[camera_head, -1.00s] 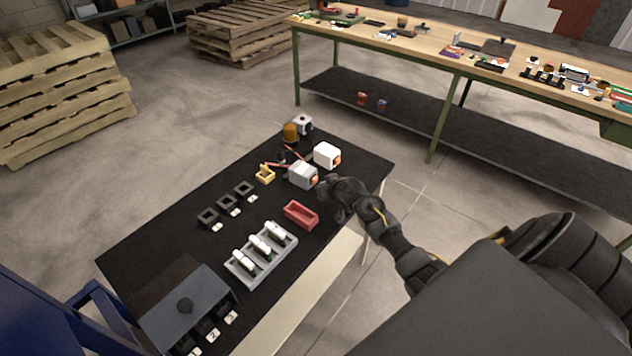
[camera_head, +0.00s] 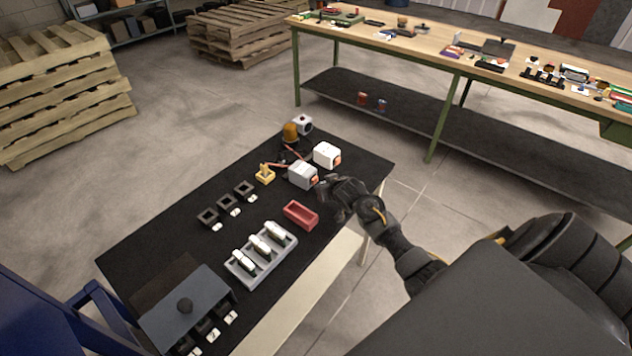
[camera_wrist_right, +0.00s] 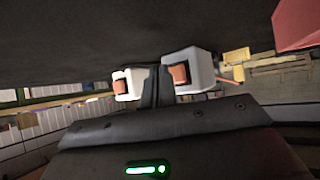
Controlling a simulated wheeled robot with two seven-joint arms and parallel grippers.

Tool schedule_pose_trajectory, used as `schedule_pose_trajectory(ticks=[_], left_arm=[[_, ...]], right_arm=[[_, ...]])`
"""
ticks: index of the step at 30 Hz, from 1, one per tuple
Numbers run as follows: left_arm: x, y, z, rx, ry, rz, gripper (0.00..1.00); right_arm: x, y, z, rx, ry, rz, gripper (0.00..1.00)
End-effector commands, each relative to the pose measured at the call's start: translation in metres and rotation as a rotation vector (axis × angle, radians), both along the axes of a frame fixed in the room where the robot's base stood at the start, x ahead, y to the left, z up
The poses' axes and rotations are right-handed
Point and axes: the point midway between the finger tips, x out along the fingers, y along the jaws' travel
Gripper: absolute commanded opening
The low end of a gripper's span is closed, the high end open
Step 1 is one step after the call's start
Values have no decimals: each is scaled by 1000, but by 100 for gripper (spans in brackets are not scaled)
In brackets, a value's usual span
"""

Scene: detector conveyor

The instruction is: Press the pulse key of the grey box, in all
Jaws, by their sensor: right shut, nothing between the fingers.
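The grey box (camera_head: 302,174) stands on the black-topped table, with its orange-red key (camera_head: 315,180) on the side facing my right arm. In the right wrist view, which shows the table upside down, the grey box (camera_wrist_right: 203,70) and its key (camera_wrist_right: 180,75) are just right of the fingers. My right gripper (camera_head: 323,187) is shut and empty, close in front of the key; the wrist view shows its fingers (camera_wrist_right: 155,88) together. I cannot tell whether they touch the key. My left gripper is out of view.
A white box (camera_head: 326,155) with a similar orange key stands behind the grey box. A red tray (camera_head: 300,215) lies in front. An amber lamp (camera_head: 290,132), a yellow holder (camera_head: 264,175) and a grey rack (camera_head: 262,255) of white pieces share the table.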

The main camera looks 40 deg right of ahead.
Motion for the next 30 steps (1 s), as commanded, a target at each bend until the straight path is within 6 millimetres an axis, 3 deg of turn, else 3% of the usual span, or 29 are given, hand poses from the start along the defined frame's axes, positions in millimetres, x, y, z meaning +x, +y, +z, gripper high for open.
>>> schedule_pose_trajectory(ticks=[30], left_arm=[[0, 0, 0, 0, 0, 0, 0]], right_arm=[[11, 4, 0, 0, 0, 0, 0]])
